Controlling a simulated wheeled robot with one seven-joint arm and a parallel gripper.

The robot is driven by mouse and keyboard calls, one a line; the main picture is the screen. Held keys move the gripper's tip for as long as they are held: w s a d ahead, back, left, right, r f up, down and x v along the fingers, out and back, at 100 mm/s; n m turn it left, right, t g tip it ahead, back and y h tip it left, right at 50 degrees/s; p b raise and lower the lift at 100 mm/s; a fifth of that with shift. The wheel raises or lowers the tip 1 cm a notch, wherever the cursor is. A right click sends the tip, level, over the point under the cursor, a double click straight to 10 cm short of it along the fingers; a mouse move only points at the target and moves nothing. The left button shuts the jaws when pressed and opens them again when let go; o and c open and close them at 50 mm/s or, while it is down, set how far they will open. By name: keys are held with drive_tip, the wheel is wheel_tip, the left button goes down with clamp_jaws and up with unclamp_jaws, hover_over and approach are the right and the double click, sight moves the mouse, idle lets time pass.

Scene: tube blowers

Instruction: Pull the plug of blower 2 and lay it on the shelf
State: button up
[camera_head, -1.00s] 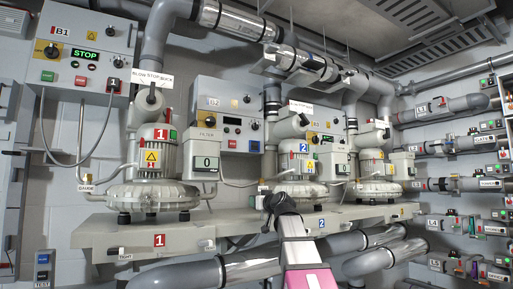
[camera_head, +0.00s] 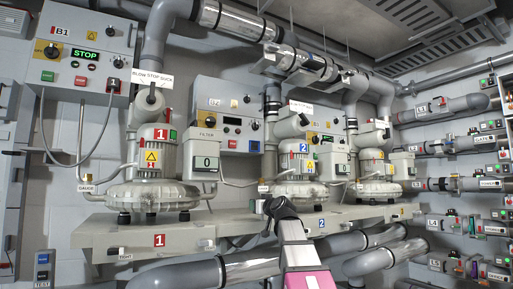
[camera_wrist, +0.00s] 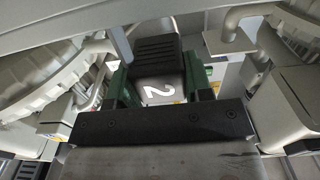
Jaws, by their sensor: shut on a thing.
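Blower 2 (camera_head: 301,192) stands on the pale shelf (camera_head: 190,238) between blowers 1 and 3, with a blue 2 on it. Its control box B2 (camera_head: 222,96) is on the wall behind, partly covered. My gripper (camera_head: 270,208) is low in front of blower 2, at the shelf's front edge in the picture. In the wrist view the green fingers (camera_wrist: 165,85) are shut on the plug (camera_wrist: 158,92), a grey body with a white 2 and a black ridged end. I cannot tell whether the plug touches the shelf. My arm hides part of the shelf front.
Blower 1 (camera_head: 152,180) is at the left and blower 3 (camera_head: 374,180) at the right. A filter box (camera_head: 206,160) stands between blowers 1 and 2. Thick grey pipes (camera_head: 250,264) run below the shelf. Bare shelf shows in front of blower 1.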

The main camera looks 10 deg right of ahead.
sight(259, 220)
drive_tip(key=shift+f, duration=1.85)
idle(1.1)
drive_tip(key=o, duration=1.2)
drive_tip(key=shift+s, duration=0.1)
